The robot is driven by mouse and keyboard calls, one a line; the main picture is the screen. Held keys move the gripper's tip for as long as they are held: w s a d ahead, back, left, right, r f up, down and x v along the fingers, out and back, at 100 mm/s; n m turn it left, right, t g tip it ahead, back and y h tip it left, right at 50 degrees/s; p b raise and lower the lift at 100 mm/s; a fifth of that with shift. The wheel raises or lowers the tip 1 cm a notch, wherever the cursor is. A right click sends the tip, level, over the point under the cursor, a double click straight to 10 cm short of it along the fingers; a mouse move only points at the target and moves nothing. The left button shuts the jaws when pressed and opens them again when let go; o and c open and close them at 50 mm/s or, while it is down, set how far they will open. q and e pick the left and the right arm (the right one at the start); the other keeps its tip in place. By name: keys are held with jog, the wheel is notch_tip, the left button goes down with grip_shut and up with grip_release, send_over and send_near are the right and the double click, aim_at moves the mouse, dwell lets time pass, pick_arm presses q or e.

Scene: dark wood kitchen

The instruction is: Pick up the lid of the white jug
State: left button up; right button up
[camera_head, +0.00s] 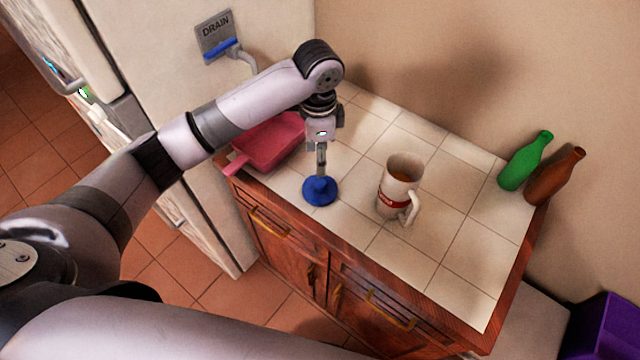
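The white jug (392,200) stands upright on the tiled counter, with a red band and a handle at its right. It is open at the top and something brown shows inside. A round blue lid (314,197) is on or just above the counter, left of the jug and apart from it. My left gripper (321,174) points straight down with its fingertips at the middle of the blue lid. The fingers look like one narrow column from here, so I cannot tell whether they are closed on it. My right gripper is out of view.
A pink-red tray-like object (268,146) lies behind and left of the lid. A green bottle (524,164) and a brown bottle (555,178) are at the counter's right end. A purple object (606,328) is at lower right. The counter's front right is clear.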

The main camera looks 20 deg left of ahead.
pick_arm(q)
send_over(320, 183)
notch_tip(320, 183, down, 5)
jog(key=shift+a+r+p, duration=0.1)
jog(key=shift+a+p, duration=0.05)
jog(key=shift+p, duration=0.3)
notch_tip(320, 183, down, 5)
jog(key=shift+p, duration=1.05)
jog(key=shift+f, duration=0.3)
jog(key=shift+c, duration=0.4)
jog(key=c, duration=1)
jog(key=shift+r, duration=0.15)
